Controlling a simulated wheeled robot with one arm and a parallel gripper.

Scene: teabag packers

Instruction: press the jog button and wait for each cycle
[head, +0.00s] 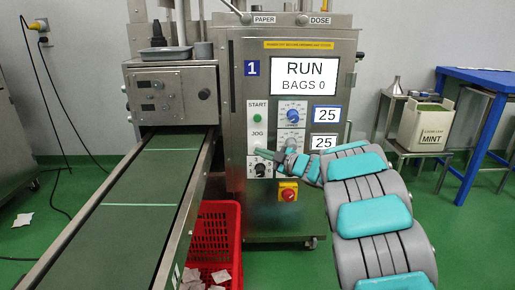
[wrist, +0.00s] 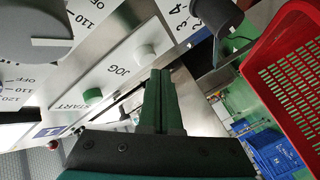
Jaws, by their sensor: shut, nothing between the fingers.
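The packing machine (head: 300,210) carries a screen (head: 305,76) reading "RUN" and "BAGS 0". The white jog button (wrist: 145,54) shows in the wrist view beside its "JOG" label; in the head view my fingers cover the spot under that label. My gripper (head: 258,151) is shut and empty in front of the panel. In the wrist view its green fingertips (wrist: 160,73) end close to the jog button, slightly to its right. I cannot tell whether they touch it. The green start button (head: 257,118) sits above, and shows in the wrist view (wrist: 92,96) left of the fingers.
A black selector knob (head: 260,169) and a red emergency button (head: 288,194) sit below the jog area. A green conveyor (head: 150,190) runs at left. A red crate (head: 220,216) holds several bags. A mint bin (head: 425,128) stands right.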

